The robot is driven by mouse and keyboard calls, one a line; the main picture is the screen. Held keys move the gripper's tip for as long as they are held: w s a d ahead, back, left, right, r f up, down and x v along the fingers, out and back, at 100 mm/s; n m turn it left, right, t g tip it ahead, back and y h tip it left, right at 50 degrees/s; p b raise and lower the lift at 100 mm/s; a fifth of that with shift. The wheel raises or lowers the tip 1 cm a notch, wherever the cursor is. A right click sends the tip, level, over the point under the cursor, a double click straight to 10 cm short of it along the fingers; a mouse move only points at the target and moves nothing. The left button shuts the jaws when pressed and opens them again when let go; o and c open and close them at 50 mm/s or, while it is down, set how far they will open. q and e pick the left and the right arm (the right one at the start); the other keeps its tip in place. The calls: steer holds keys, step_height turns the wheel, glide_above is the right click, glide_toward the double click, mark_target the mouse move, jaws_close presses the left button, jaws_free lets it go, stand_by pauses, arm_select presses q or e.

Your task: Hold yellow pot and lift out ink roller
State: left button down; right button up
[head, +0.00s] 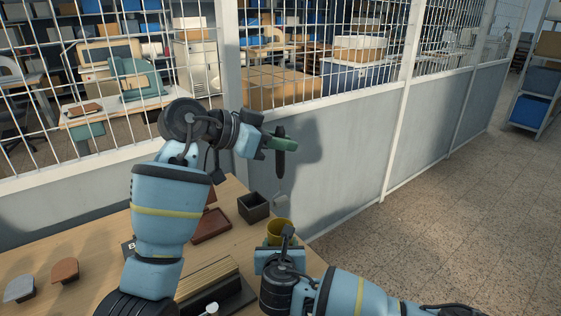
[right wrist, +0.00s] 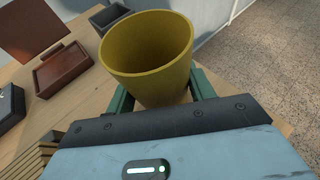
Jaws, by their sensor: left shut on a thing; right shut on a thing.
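My right gripper (right wrist: 162,98) is shut on the pot, with a green finger on each side. In the right wrist view the pot (right wrist: 147,55) is tilted in the picture and looks empty inside. In the head view my right wrist partly hides the pot.
A dark square box (head: 253,207) and a reddish-brown tray (head: 211,226) are on the wooden table near the pot. Wooden strips (head: 207,277) and two curved-top pieces, grey (head: 19,289) and brown (head: 65,270), lie nearer. A grey partition (head: 345,170) with mesh stands behind the table.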

stand_by(0.3)
steer(key=o, duration=1.1)
steer(key=shift+c, duration=0.2)
steer(key=v, duration=1.2)
